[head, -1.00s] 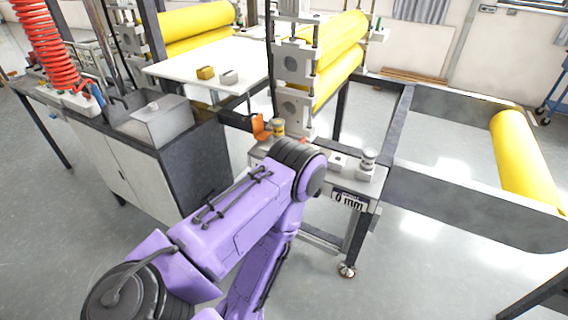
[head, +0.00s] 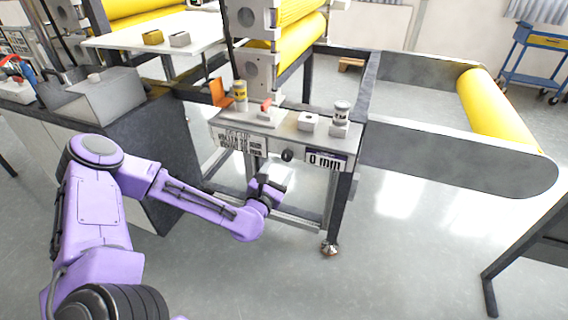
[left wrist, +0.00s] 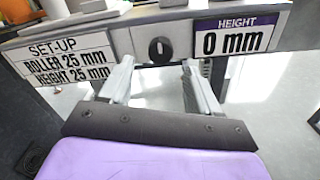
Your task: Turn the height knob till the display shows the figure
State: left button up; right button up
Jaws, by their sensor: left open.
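The height knob (head: 287,155) is a small black round knob on the front of the machine's panel. It also shows in the left wrist view (left wrist: 160,49), ahead of and between my fingers. The height display (head: 326,160) to its right reads 0 mm, also in the left wrist view (left wrist: 228,42). A set-up plate (left wrist: 70,62) to the left of the knob reads roller 25 mm, height 25 mm. My left gripper (head: 272,184) is open and empty, below and in front of the knob, apart from it; its fingers (left wrist: 160,83) show in the left wrist view. My right gripper is out of view.
Yellow rollers (head: 300,42) rise behind. A grey cabinet (head: 150,150) stands left. The floor in front is clear.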

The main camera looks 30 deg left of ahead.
aim_at(285, 158)
pick_arm(q)
jog(key=x, duration=0.5)
jog(key=shift+w, duration=0.15)
jog(key=c, duration=1)
jog(key=shift+c, duration=0.2)
